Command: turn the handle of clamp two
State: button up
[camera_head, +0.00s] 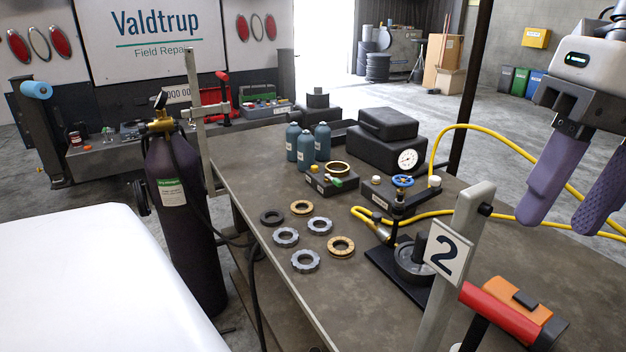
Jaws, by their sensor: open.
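Clamp two stands at the front right, with a pale grey upright bar (464,225) and a white plate marked "2" (447,252). Its red handle (488,303) lies low beside the bar, tilted down to the right, next to an orange and black part (526,300). The lower end of the clamp is cut off by the picture's bottom edge. My gripper (563,220) hangs at the upper right, above the handle and apart from it. Its two purple fingers are spread and empty; the right one is partly cut off by the picture's edge.
The workbench (385,305) carries several metal rings, a round fixture (412,262) beside the clamp bar, a gauge (407,158) and blue bottles. A yellow hose (520,150) loops behind my gripper. Another clamp bar (195,110) stands left, near a dark gas cylinder (185,220).

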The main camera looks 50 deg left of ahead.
aim_at(488, 309)
jog(key=k+l, duration=0.1)
jog(key=k, duration=0.3)
jog(key=k+l, duration=0.1)
jog(key=k, duration=0.35)
